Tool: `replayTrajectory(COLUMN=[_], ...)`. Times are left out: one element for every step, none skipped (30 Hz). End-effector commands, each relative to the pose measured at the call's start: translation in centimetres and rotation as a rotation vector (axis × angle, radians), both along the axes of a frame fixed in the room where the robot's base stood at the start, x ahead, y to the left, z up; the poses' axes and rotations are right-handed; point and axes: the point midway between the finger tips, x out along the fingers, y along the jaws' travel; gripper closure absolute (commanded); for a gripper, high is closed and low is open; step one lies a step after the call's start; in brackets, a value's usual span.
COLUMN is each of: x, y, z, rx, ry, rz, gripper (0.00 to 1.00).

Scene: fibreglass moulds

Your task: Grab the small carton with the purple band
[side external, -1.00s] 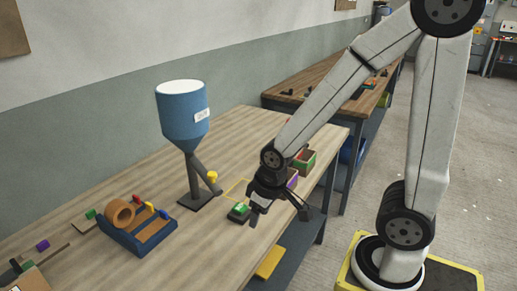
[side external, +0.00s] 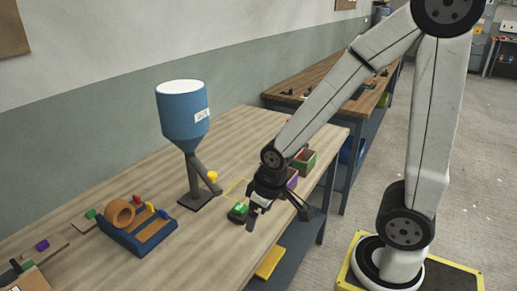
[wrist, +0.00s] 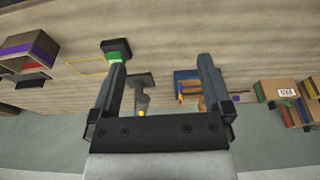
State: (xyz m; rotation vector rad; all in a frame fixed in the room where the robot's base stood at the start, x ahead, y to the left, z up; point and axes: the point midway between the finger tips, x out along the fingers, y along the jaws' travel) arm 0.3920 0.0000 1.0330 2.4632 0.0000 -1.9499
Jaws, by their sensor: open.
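A brown box with a purple band (wrist: 44,46) is at the upper left of the wrist view, well to the left of my gripper (wrist: 162,66). In the side view only a small purple part (side external: 292,177) shows behind my wrist; the rest is hidden. My gripper (side external: 278,216) is open, fingers pointing down, above the table's near edge. The box is apart from both fingers.
A green-topped dark block (side external: 239,211) is close beside the left finger. A green and red box (side external: 306,161) stands beyond my wrist. A blue hopper (side external: 184,115) on a stand rises to the left, with a blue tray (side external: 135,242) nearer. Bare table (side external: 205,250) lies in front.

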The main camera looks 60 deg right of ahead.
Motion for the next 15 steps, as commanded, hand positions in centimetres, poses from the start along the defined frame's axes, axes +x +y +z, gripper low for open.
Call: replayTrajectory(x=[0.0, 0.0, 0.1, 0.1, 0.2, 0.4, 0.6, 0.8, 1.1, 1.5, 1.8, 2.4, 2.8, 3.3, 4.0], y=[0.0, 0.0, 0.0, -0.1, -0.2, -0.3, -0.5, -0.7, -1.1, -1.4, -1.8, -2.4, -3.0, -3.6, -4.5], z=[0.0, 0.0, 0.0, 0.0, 0.0, 0.0, 0.0, 0.0, 0.0, -0.1, -0.1, -0.2, -0.2, -0.3, -0.4], rx=[0.0, 0.0, 0.001, 0.001, 0.002, 0.003, 0.004, 0.006, 0.01, 0.012, 0.016, 0.021, 0.025, 0.03, 0.037], ry=[0.0, 0.0, 0.0, 0.001, 0.001, 0.003, 0.005, 0.007, 0.011, 0.014, 0.018, 0.025, 0.029, 0.035, 0.043], rz=[0.0, 0.0, -0.003, -0.007, -0.013, -0.024, -0.036, -0.05, -0.077, -0.1, -0.127, -0.168, -0.203, -0.241, -0.294], gripper=[0.0, 0.0, 0.0, 0.0, 0.0, 0.0, 0.0, 0.0, 0.0, 0.0, 0.0, 0.0, 0.0, 0.0, 0.0])
